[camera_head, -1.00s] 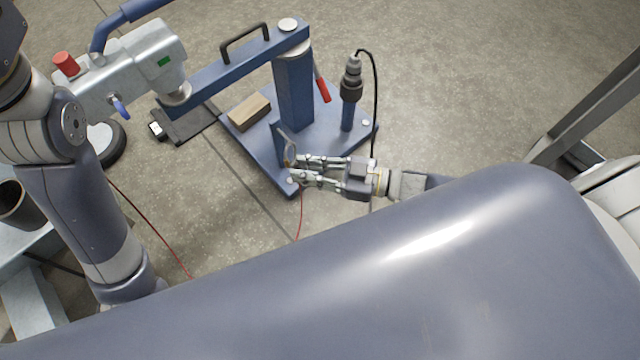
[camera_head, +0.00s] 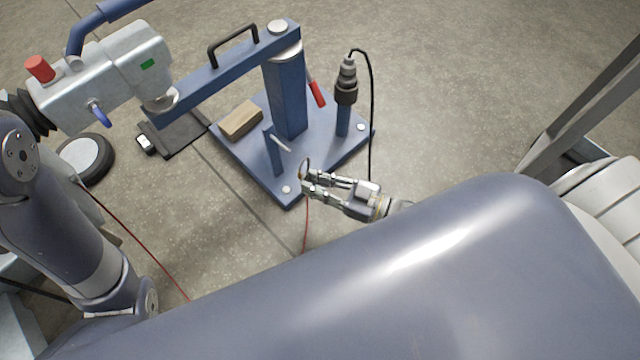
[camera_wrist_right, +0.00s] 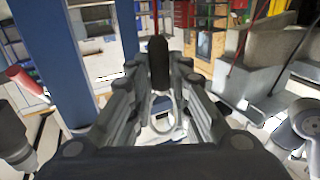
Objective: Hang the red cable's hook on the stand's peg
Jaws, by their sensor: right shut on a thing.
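The blue stand (camera_head: 284,95) has a short upright post (camera_head: 273,155) at its front, with a pale peg (camera_head: 281,143) sticking out near its top. The peg is bare. My right gripper (camera_head: 306,182) is shut on the hook, just right of and nearer than the post. The hook's thin dark loop (camera_head: 304,167) rises above the fingertips, apart from the peg. The red cable (camera_head: 306,226) hangs down from the gripper. In the right wrist view, a dark rounded piece (camera_wrist_right: 158,62) stands between the fingers (camera_wrist_right: 160,105). My left gripper is out of view.
On the stand's base (camera_head: 318,158) are a wooden block (camera_head: 240,120), a red-handled lever (camera_head: 317,94) and a dark tool (camera_head: 346,85) with a black cable. A grey unit (camera_head: 105,80) is at the left of the stand's arm. Open floor lies right of the stand.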

